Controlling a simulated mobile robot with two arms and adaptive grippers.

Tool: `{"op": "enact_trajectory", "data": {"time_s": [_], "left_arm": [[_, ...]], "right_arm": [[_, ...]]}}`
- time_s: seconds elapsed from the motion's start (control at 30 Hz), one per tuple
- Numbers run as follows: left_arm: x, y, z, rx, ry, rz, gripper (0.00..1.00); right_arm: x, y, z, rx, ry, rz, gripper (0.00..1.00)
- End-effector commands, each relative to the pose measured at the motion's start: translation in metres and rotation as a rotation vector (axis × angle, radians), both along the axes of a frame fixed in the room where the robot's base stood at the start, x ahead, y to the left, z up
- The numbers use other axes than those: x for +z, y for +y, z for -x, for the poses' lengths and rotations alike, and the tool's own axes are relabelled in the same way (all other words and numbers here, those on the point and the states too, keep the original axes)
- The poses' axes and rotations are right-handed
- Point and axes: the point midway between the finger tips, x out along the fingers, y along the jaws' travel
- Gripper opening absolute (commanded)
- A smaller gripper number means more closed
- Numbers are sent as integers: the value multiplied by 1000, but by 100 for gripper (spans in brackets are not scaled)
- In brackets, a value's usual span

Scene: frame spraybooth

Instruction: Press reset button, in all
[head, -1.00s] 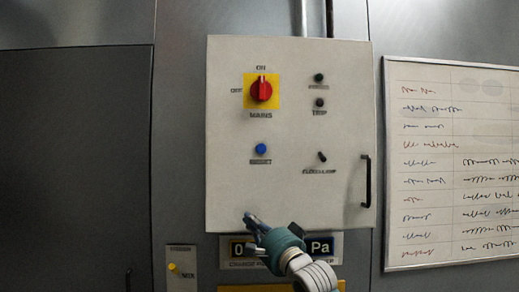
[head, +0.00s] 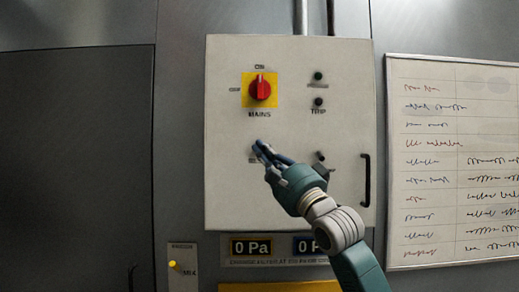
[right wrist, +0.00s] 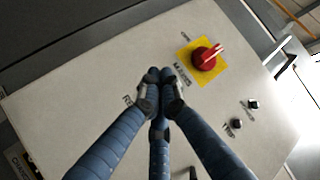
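The control panel (head: 225,190) is a pale box on the wall. My right gripper (head: 260,148) is in front of its lower middle, at the place of the reset button, with its label partly covered. The blue reset button is hidden behind the fingertips, and I cannot tell whether they touch it. In the right wrist view the fingers of this gripper (right wrist: 162,75) are drawn together with nothing seen between them, close over the panel face (right wrist: 80,110). My left gripper is not in view.
A red mains switch (head: 260,89) on a yellow plate sits above the gripper. Two dark lamps (head: 318,77) are at upper right. A small toggle (head: 320,156) is right of the fingers, and a black handle (head: 365,180) is at the panel's right edge. Pressure displays (head: 251,247) are below.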

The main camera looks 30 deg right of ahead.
Motion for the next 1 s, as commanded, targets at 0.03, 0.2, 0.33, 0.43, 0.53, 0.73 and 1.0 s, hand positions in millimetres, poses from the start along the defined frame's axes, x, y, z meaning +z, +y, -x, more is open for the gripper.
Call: {"op": "enact_trajectory", "data": {"time_s": [0.03,0.2,0.33,0.43,0.53,0.73,1.0], "left_arm": [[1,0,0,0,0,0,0],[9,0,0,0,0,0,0],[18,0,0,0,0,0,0],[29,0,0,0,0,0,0],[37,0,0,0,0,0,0],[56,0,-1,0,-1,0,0],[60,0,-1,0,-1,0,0]], "right_arm": [[0,-1,-1,-1,1,1,0],[2,-7,-12,-2,4,1,0],[2,-17,-27,-3,6,1,0],[5,-24,-40,-2,5,1,0],[4,-32,-51,-3,4,2,0],[3,-41,-69,0,5,0,0],[0,-46,-75,-2,1,1,0]]}}
